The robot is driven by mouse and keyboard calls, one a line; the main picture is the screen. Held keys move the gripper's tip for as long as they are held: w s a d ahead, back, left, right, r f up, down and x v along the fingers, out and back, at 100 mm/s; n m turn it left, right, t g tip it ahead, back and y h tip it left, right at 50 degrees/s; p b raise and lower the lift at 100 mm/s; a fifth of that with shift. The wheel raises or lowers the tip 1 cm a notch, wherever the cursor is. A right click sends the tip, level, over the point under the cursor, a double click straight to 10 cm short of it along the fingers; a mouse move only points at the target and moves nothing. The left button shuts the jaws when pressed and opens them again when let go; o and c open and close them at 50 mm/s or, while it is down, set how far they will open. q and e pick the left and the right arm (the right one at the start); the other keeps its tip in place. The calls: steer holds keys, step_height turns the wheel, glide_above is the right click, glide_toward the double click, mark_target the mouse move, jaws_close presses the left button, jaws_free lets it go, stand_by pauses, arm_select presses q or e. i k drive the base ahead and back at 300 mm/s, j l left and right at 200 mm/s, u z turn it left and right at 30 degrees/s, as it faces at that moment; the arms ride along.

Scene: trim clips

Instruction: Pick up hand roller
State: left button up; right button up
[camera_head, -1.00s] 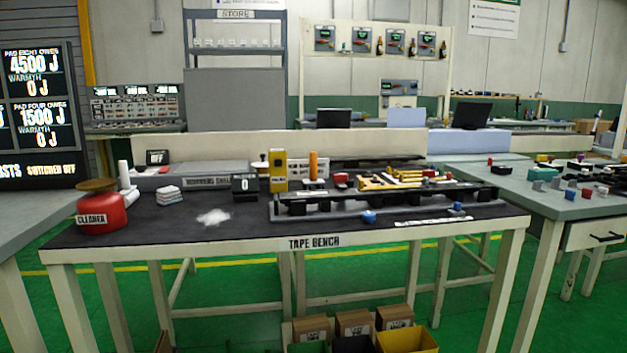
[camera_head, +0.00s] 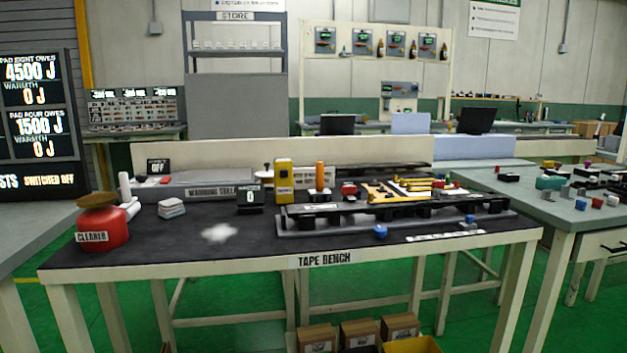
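An upright orange handle-like piece (camera_head: 320,176) stands at the back middle of the tape bench (camera_head: 140,258), just right of a yellow box-shaped device (camera_head: 284,180). It may be the hand roller, but it is too small to be sure. A small pale piece (camera_head: 267,172) with a dark part shows left of the yellow device and is also unclear. A long dark fixture (camera_head: 400,217) with black clips lies in front of them. Neither of my grippers is in view.
A red cleaner pot (camera_head: 103,228), stacked pale cloths (camera_head: 171,208) and a white patch (camera_head: 219,233) lie on the left of the bench. A blue knob (camera_head: 380,231) sits at the front. Cardboard boxes (camera_head: 360,333) stand below. A cluttered bench (camera_head: 550,218) is at right.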

mark_target(320, 166)
steer(key=i+j, duration=0.8)
steer(key=j, duration=0.15)
